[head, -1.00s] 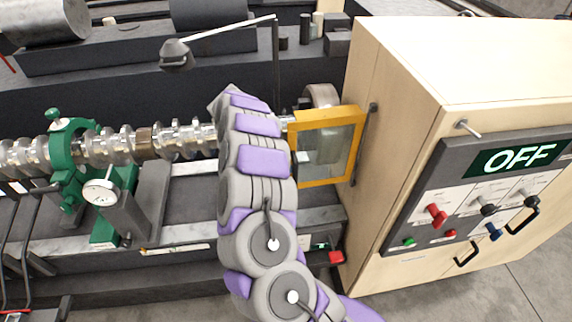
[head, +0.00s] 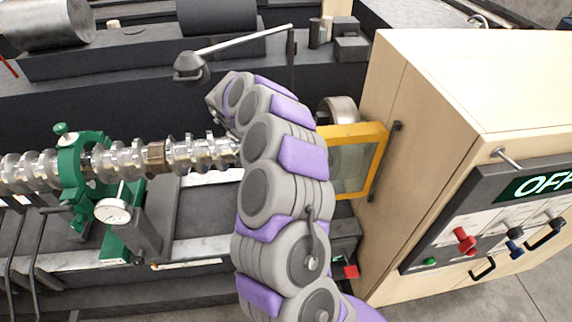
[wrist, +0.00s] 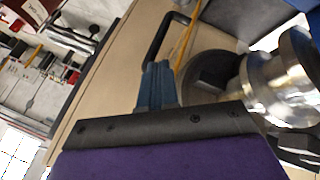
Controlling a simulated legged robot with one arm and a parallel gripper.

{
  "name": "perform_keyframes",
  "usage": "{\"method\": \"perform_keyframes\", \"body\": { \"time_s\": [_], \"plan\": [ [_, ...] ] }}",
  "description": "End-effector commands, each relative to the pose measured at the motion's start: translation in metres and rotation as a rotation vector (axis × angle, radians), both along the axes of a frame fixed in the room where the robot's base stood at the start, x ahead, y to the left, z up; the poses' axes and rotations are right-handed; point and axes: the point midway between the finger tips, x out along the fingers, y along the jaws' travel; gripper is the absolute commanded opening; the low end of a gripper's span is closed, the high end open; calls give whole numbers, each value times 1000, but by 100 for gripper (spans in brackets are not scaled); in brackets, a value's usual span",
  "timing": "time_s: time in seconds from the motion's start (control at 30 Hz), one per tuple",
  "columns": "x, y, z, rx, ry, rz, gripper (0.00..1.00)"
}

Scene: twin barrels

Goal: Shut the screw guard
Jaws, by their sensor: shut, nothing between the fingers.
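The screw guard (head: 359,158), a clear panel in a yellow frame, stands at the side of the pale wooden cabinet, partly hidden by my arm in the head view. In the wrist view its yellow edge (wrist: 187,42) shows narrowly beyond my gripper, beside a dark bent bar (wrist: 160,36). My gripper (wrist: 157,75) shows there as blue fingers, shut and empty. They appear close to the bar, but I cannot tell whether they touch it. In the head view the fingers are hidden behind my arm. The shiny screw (head: 205,153) runs left from behind my arm.
The wooden cabinet (head: 440,80) with a control panel (head: 480,215) stands at right. A lamp on a thin arm (head: 190,68) hangs above the screw. A green rest (head: 72,165) surrounds the screw at left, with a dial (head: 113,211) beside it.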

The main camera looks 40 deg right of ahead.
Motion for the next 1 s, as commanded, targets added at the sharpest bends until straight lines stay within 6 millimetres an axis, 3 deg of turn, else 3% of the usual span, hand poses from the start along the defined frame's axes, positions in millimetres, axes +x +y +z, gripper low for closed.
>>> {"method": "perform_keyframes", "body": {
  "time_s": [0.3, 0.43, 0.57, 0.67, 0.77, 0.83, 0.9, 1.0],
  "plan": [
    [-3, 0, 4, 0, -1, -1, 0],
    [9, -4, 6, -31, -50, 25, 0],
    [54, -17, 17, -136, -243, 134, 0],
    [109, -18, 46, -233, -478, 270, 0],
    [162, 1, 85, -296, -720, 435, 0],
    [191, 25, 115, -313, -875, 558, 0],
    [213, 59, 142, -305, -1018, 692, 0],
    [228, 117, 175, -257, -1186, 891, 0]
  ]
}}
